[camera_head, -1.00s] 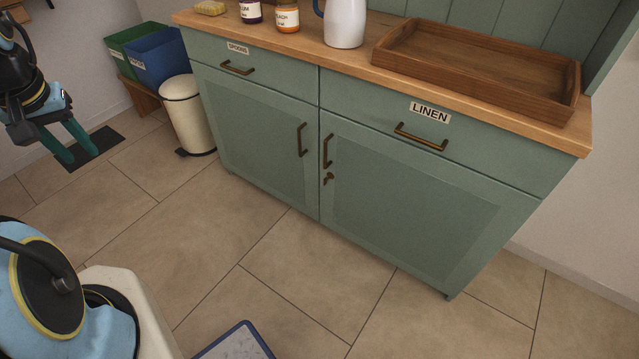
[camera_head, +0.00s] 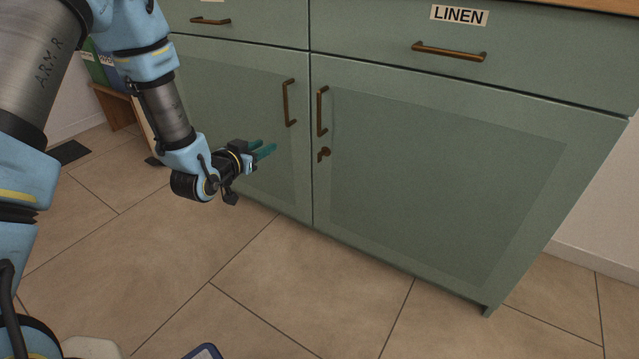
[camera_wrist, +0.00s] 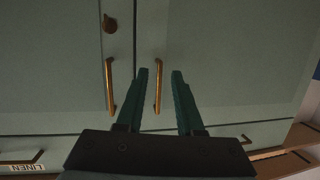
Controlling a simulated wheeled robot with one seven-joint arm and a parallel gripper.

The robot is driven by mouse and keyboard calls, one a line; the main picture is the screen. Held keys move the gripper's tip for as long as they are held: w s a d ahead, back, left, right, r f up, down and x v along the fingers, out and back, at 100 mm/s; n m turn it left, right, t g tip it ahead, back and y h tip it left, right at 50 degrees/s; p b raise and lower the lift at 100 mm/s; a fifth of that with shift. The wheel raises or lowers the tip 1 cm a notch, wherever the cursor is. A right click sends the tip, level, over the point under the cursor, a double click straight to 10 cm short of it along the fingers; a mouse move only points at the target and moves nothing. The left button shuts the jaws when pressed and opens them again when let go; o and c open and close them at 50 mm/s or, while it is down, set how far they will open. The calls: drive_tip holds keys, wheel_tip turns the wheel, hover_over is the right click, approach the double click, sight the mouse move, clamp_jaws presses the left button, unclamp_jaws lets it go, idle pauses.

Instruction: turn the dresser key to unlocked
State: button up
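The dresser (camera_head: 430,190) is green with two lower doors. Its small bronze key (camera_head: 323,154) sits in the right door, just below that door's handle. The key also shows in the wrist view (camera_wrist: 110,24), at the upper left, where the picture is turned upside down. My gripper (camera_head: 268,151) has teal fingers and is in front of the left door, to the left of the key and apart from it. In the wrist view my gripper (camera_wrist: 160,75) is open, with nothing held between the fingers. The left door's handle appears behind the gap.
Bronze handles stand out on the left door (camera_head: 289,103) and right door (camera_head: 321,111). The LINEN drawer handle (camera_head: 448,52) is above. A blue-edged object (camera_head: 204,351) lies at the bottom edge. The tiled floor (camera_head: 290,270) before the dresser is otherwise clear.

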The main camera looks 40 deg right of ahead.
sight(318, 158)
drive_tip(key=s+d+f+m+g+h+b, duration=0.1)
drive_tip(key=s+d+f+g+h+b, duration=0.1)
drive_tip(key=s+d+f+h+b, duration=0.4)
drive_tip(key=d, duration=0.3)
drive_tip(key=w+d+f+y+b, duration=0.1)
drive_tip(key=d, duration=0.2)
drive_tip(key=d+y, duration=0.1)
drive_tip(key=d, duration=0.2)
drive_tip(key=shift+w+d+f+b, duration=0.2)
drive_tip(key=shift+w+f+b, duration=0.05)
drive_tip(key=shift+w+b, duration=0.1)
clamp_jaws()
